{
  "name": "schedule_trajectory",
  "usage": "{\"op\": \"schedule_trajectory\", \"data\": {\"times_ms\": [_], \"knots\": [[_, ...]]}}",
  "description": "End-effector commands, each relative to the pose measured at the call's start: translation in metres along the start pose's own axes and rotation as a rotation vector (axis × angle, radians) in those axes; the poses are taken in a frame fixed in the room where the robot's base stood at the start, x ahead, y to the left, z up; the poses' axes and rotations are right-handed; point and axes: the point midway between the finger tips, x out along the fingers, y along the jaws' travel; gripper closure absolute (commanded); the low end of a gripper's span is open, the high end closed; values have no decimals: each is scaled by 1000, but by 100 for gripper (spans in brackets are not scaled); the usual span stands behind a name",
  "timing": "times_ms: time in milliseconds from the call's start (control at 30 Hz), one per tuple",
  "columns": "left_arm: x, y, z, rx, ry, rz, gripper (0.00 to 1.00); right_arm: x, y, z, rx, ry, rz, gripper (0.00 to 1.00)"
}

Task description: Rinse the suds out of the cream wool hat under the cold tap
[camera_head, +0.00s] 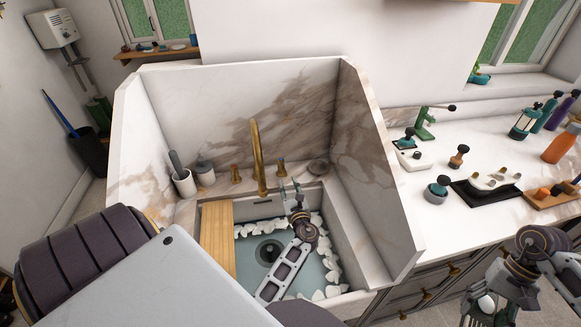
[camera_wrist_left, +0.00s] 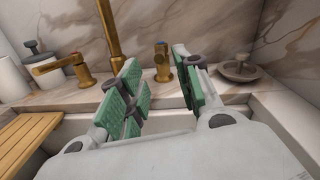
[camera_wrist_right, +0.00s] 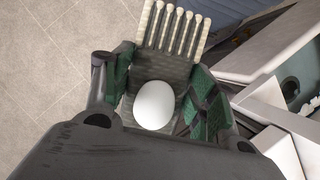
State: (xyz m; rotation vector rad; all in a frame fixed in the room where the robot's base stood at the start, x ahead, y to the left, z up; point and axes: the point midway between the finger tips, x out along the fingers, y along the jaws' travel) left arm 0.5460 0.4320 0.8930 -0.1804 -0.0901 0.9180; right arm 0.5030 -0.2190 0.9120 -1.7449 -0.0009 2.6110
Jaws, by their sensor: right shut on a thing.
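A brass tap (camera_head: 257,155) stands at the back of the sink (camera_head: 335,225), its handles (camera_head: 235,174) (camera_head: 281,168) either side; no running water shows. My left gripper (camera_head: 290,187) is open and empty over the sink's back edge. In the left wrist view its green pads (camera_wrist_left: 156,75) stand apart, with the right handle (camera_wrist_left: 162,62) beyond the gap. My right gripper (camera_head: 493,302) is low at the right, outside the sink. In its wrist view it is shut on a cream, ribbed thing (camera_wrist_right: 172,28), apparently the wool hat, with a smooth white oval lump (camera_wrist_right: 154,105) on it.
The basin holds grey-green water (camera_head: 253,243) with white suds (camera_head: 331,268) at its edges. A wooden board (camera_head: 217,238) covers its left side. High marble side walls flank the sink. A cluttered counter (camera_head: 440,215) lies to the right.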

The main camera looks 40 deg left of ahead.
Motion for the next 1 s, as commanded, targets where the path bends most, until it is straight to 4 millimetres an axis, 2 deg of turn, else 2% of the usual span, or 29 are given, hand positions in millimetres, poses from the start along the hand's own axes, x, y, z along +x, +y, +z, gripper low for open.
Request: {"op": "schedule_trajectory", "data": {"times_ms": [167,367,1000], "knots": [[4,0,0,0,-1,0,67,1,0,0,0,0,0,67],[19,0,0,0,-2,0,67,3,0,-1,0,0,0,67],[90,0,-1,-1,-1,1,67,16,0,-7,0,0,0,67]]}}
